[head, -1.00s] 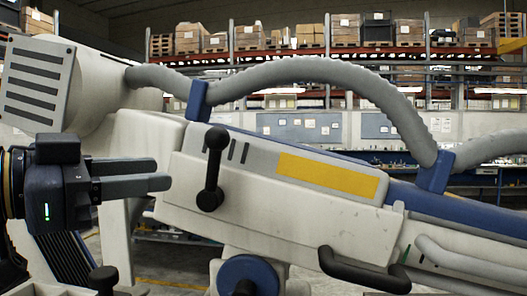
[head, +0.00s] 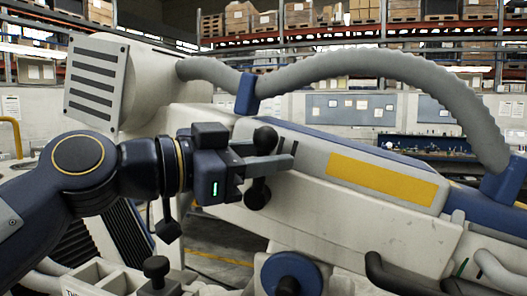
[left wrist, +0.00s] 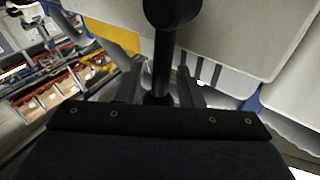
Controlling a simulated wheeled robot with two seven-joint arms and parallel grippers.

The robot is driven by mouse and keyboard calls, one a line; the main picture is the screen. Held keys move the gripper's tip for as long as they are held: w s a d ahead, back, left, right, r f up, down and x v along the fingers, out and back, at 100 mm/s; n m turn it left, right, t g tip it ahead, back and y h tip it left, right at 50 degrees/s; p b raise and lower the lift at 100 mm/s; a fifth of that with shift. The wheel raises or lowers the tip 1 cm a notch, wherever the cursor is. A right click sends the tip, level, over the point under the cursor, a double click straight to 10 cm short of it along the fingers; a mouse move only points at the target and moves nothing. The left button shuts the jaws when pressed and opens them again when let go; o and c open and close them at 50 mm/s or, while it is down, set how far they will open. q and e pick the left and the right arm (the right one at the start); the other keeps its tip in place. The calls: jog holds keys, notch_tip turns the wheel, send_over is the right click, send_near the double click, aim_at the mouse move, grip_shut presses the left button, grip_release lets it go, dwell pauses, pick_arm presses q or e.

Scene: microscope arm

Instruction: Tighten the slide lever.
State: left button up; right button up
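The slide lever (head: 257,194) is a black bar with a round knob at each end, on the side of the pale microscope arm (head: 340,215). It stands nearly upright, its upper knob a little to the right. My left gripper (head: 278,158) is at the lever's middle, and its near finger hides part of the bar. In the left wrist view, the lever's bar (left wrist: 164,62) runs between the two fingers of my left gripper (left wrist: 160,88). Narrow gaps show beside the bar, so the fingers look open around it. My right gripper is not in view.
A grey ribbed hose (head: 375,72) arches above the arm, held by blue clips. A blue round knob (head: 291,272) sits below the lever, and a black curved handle (head: 400,280) is at the lower right. Shelves with boxes stand far behind.

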pick_arm(q)
jog(key=shift+c, duration=0.2)
grip_shut()
jog(key=shift+a+b, duration=0.15)
jog(key=shift+b, duration=0.3)
jog(key=shift+w+a+n+t+h+b, duration=0.3)
jog(key=shift+a+n+t+b, duration=0.65)
jog(key=shift+b, duration=1.15)
jog(key=shift+w+a+n+t+h+b, duration=0.1)
jog(key=shift+a+n+t+h+b, duration=0.3)
jog(key=shift+n+b, duration=1.35)
jog(key=shift+w+a+n+t+h+b, duration=0.15)
jog(key=shift+a+n+t+h+b, duration=0.55)
jog(key=shift+b, duration=1.7)
jog(key=shift+d, duration=0.15)
